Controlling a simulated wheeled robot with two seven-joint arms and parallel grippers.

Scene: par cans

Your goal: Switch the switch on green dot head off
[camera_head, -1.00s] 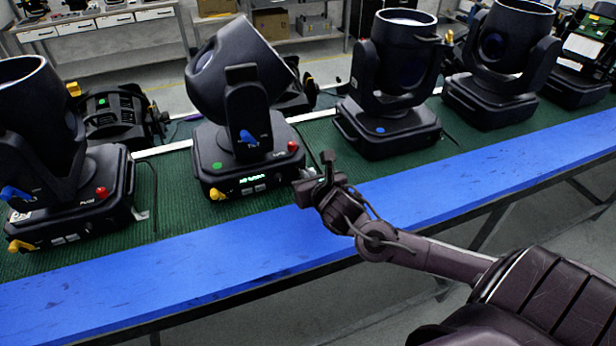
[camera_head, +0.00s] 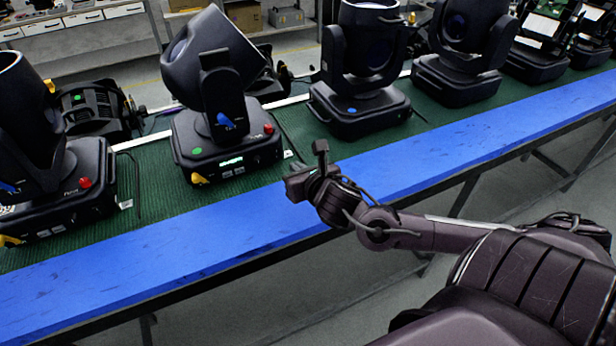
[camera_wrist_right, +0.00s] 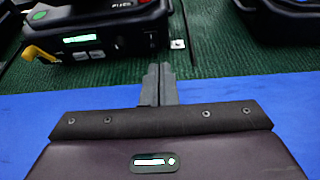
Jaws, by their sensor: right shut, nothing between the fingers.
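The green dot head (camera_head: 225,140) is a black moving-head light on the bench. A green dot (camera_head: 196,151) marks its base. In the right wrist view the lit display (camera_wrist_right: 79,39) and yellow lever (camera_wrist_right: 38,53) show at upper left. My right gripper (camera_head: 289,184) is shut and empty, in front of the base's right corner and apart from it. Its fingertips (camera_wrist_right: 158,70) point toward the bench, right of the panel. My left gripper is not in view.
A blue-dot head (camera_head: 360,105) stands to the right, and another head (camera_head: 60,190) with a red knob to the left. A black fixture (camera_head: 100,115) sits behind, also with a green dot. The blue bench edge (camera_head: 170,235) in front is clear.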

